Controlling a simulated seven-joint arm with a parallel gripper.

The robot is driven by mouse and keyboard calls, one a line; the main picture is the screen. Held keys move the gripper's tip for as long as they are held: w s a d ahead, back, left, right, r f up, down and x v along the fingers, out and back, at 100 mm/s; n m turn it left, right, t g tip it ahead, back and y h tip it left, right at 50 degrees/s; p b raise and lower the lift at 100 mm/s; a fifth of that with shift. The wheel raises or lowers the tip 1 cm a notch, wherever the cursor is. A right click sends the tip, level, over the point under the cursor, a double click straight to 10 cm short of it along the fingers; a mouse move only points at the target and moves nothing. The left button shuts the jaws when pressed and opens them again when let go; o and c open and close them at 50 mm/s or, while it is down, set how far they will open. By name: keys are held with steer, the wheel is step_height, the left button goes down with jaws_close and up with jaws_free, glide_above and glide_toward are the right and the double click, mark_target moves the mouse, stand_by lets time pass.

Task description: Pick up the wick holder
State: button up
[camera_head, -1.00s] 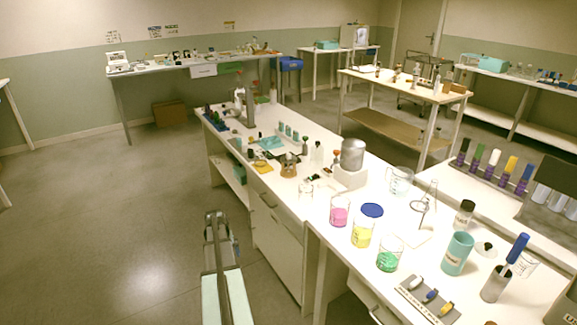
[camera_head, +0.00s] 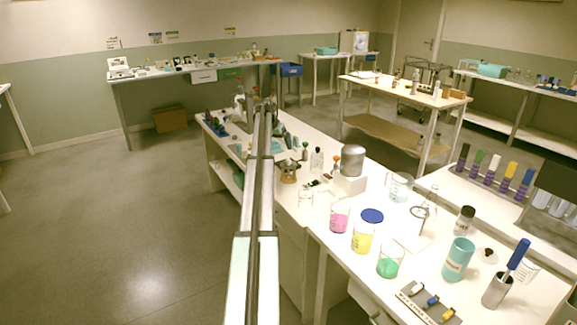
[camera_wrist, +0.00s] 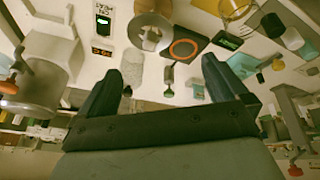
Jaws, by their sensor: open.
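I cannot tell for certain which thing is the wick holder. My gripper (camera_wrist: 161,70) is open and empty in the wrist view, its two dark fingers wide apart. In the gap beyond the fingertips show a clear glass bottle (camera_wrist: 159,66) and a small dark-topped piece (camera_wrist: 169,84), apart from both fingers. A round metal piece with a hole (camera_wrist: 150,33) lies further beyond. In the head view a small brass-coloured stand (camera_head: 289,172) and a glass bottle (camera_head: 317,160) stand on the bench, right of my arm, which hides part of the bench and the gripper's fingers.
A grey cylinder on a white base (camera_head: 352,162) stands beside the bottle. Beakers of pink (camera_head: 340,219), yellow (camera_head: 362,240) and green (camera_head: 390,264) liquid stand nearer. An orange ring on a dark plate (camera_wrist: 184,49) shows in the wrist view. Floor left of the bench is clear.

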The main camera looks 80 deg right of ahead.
mark_target(288, 160)
steer(key=s+d+f+m, duration=0.1)
steer(key=f+m, duration=0.1)
steer(key=s+d+f+m, duration=0.1)
steer(key=f+m, duration=0.1)
steer(key=f, duration=0.1)
steer(key=s+d+f+m+g, duration=0.1)
steer(key=f+m, duration=0.1)
steer(key=f, duration=0.1)
steer(key=shift+s+y, duration=0.2)
steer(key=shift+y, duration=0.2)
steer(key=shift+w+x, duration=0.15)
steer(key=shift+x, duration=1.1)
steer(key=shift+w+x, duration=0.15)
steer(key=shift+x, duration=1.1)
steer(key=shift+a+f, duration=0.1)
steer(key=shift+a, duration=0.1)
steer(key=c, duration=0.8)
